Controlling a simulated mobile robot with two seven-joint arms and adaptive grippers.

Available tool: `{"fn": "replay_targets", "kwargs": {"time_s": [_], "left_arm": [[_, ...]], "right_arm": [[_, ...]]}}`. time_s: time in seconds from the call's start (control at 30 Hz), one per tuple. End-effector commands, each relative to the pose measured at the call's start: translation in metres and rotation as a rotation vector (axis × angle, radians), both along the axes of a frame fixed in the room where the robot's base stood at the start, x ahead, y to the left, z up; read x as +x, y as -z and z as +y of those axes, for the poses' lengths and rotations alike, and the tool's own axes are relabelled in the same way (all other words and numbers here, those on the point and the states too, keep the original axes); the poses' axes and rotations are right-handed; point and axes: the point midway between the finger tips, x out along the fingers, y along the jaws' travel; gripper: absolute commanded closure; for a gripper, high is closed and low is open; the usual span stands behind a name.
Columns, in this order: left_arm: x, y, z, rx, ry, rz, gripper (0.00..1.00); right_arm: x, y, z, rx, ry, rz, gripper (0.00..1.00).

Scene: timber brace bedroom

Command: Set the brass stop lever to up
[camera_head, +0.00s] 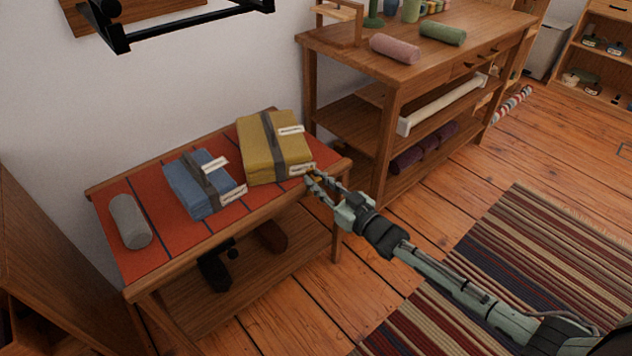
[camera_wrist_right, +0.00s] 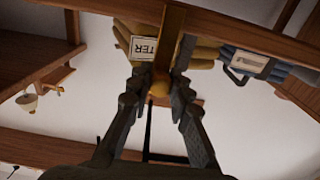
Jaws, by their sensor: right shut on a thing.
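The brass stop lever (camera_wrist_right: 159,88) shows as a rounded brass end between my right fingertips in the right wrist view. In the head view a small bit of brass (camera_head: 314,175) shows at the right front corner of the red-topped table (camera_head: 232,217), by the yellow bundle (camera_head: 262,150). My right gripper (camera_head: 315,183) reaches in from the lower right and is shut on the lever. Its fingers (camera_wrist_right: 160,95) lie on both sides of the brass end. The rest of the lever is mostly hidden, and its setting cannot be told. My left gripper is not in view.
A blue bundle (camera_head: 195,180) and a grey roll (camera_head: 130,221) lie on the same table. A taller wooden bench (camera_head: 395,75) stands close behind on the right. A black metal frame (camera_head: 180,30) is at the top left. Open floor and a striped rug (camera_head: 520,250) lie right.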

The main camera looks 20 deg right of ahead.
Motion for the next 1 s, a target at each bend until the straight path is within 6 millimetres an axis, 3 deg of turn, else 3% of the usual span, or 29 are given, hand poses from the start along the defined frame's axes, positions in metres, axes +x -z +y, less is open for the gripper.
{"fn": "replay_targets", "kwargs": {"time_s": [0.47,0.5,0.63,1.0], "left_arm": [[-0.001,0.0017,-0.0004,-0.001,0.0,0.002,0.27],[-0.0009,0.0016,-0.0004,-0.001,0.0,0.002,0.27],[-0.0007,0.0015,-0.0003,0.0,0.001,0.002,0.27],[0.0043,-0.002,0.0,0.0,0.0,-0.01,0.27]], "right_arm": [[-0.0016,0.0038,-0.0023,0.012,0.002,0.012,1.0],[-0.0016,0.0038,-0.0023,0.012,0.002,0.012,0.76],[-0.0011,0.003,-0.002,0.011,0.002,0.01,0.6],[-0.0045,0.0018,-0.0027,0.01,0.001,0.007,0.59]]}}
